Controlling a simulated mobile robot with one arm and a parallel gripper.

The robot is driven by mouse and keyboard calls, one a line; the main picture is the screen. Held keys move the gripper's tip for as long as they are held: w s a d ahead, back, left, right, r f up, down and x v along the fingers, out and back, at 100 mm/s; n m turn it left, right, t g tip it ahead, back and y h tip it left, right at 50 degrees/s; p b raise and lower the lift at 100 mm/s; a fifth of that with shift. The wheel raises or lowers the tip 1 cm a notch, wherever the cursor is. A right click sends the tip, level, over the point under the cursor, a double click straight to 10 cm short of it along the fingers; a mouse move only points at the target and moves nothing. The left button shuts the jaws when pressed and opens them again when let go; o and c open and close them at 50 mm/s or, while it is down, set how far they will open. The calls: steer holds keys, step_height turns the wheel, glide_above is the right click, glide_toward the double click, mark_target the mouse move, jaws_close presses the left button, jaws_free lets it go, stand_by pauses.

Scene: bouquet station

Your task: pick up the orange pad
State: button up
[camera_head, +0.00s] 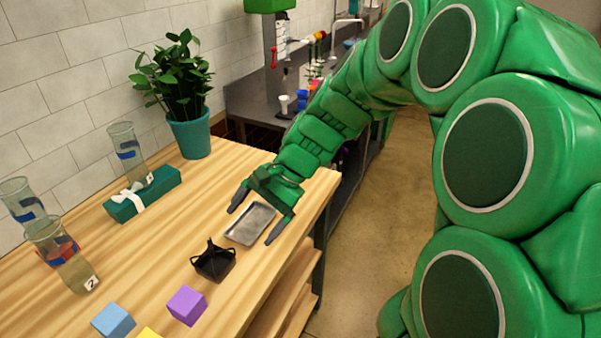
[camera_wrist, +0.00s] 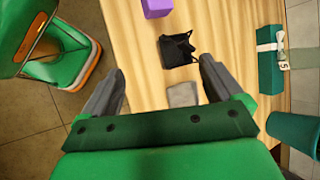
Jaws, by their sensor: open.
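No orange pad can be made out in either view. My gripper (camera_head: 250,226) is open and empty, with its fingers spread on either side of a small grey metal tray (camera_head: 251,222) on the wooden table. In the wrist view my gripper's fingers (camera_wrist: 162,66) are apart, and the tray (camera_wrist: 183,95) shows partly between them, its near part hidden by the gripper body. I cannot tell how high the fingertips are above the table.
A black folded holder (camera_head: 213,262) stands beside the tray. A purple cube (camera_head: 187,305) and a blue cube (camera_head: 114,320) are nearer. A teal gift box (camera_head: 143,195), glass vases (camera_head: 127,150) and a potted plant (camera_head: 189,130) line the wall side. The table's right edge is close.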

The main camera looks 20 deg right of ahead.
steer(key=w+d+f+m+t+y, duration=0.25)
steer(key=w+d+m, duration=0.25)
steer(key=w, duration=0.5)
steer(key=w+d+f+m+t+y, duration=0.1)
steer(key=w+d+f+m+t, duration=0.3)
steer(key=w, duration=0.6)
steer(key=w+d+f+m+t, duration=0.1)
steer(key=w+d+f+m, duration=0.1)
steer(key=d, duration=0.4)
steer(key=w+d+f+m+t+h, duration=0.1)
steer(key=w+d+f+m, duration=0.1)
steer(key=w+d+m, duration=0.2)
steer(key=w+d+f+m+t, duration=0.1)
steer(key=w+d+f+m, duration=0.1)
steer(key=d, duration=0.6)
steer(key=shift+w+f+m+t+h, duration=0.25)
steer(key=shift+w+f+m+h, duration=0.1)
steer(key=shift+w+m, duration=0.25)
steer(key=shift+w+f, duration=0.1)
steer(key=shift+x, duration=1.05)
steer(key=w+a+f, duration=0.2)
steer(key=a, duration=0.1)
steer(key=shift+a+f, duration=0.15)
steer(key=shift+f, duration=0.15)
steer(key=shift+w+a+f, duration=0.2)
steer(key=shift+w+a, duration=0.05)
steer(key=shift+w, duration=0.15)
